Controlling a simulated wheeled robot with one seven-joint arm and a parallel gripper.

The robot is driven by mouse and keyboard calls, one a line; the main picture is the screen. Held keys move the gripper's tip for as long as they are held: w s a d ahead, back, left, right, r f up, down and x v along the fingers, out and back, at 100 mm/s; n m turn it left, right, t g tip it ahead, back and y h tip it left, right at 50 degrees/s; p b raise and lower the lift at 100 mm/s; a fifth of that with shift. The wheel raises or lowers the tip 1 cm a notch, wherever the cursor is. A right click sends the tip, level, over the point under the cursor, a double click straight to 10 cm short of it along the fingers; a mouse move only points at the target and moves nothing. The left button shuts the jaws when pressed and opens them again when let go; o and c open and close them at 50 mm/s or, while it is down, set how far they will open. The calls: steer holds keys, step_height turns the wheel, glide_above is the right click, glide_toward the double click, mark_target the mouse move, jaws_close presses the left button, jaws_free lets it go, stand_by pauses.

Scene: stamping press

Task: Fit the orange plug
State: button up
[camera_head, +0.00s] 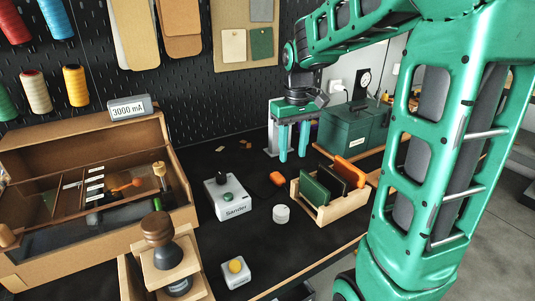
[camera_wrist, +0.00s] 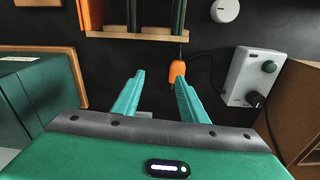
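The orange plug (camera_head: 277,178) lies on the dark bench top, between the white box labelled "Sander" and the wooden rack. In the wrist view the orange plug (camera_wrist: 177,70) shows just beyond the right fingertip, with a thin cord near it. My gripper (camera_head: 292,156) is open and empty, its two teal fingers pointing down above the bench behind the plug. In the wrist view my gripper (camera_wrist: 160,79) has a clear gap between its fingers. The Sander box (camera_head: 230,198) has a green button and a black piece on top; it also shows in the wrist view (camera_wrist: 245,75).
The wooden rack (camera_head: 322,211) holds green, dark and orange upright pieces. A green case (camera_head: 345,133) stands behind it. A white round knob (camera_head: 281,214), a yellow-button box (camera_head: 235,272) and a cardboard organiser (camera_head: 60,240) are nearby. Open bench lies behind the Sander box.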

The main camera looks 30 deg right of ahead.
mark_target(279, 177)
steer(key=shift+n, duration=0.5)
steer(key=a, duration=0.4)
steer(key=shift+w+f, duration=0.1)
steer(key=shift+w, duration=0.3)
step_height(279, 177, down, 8)
steer(key=shift+d+r, duration=0.1)
steer(key=c, duration=0.9)
steer(key=shift+r, duration=2.6)
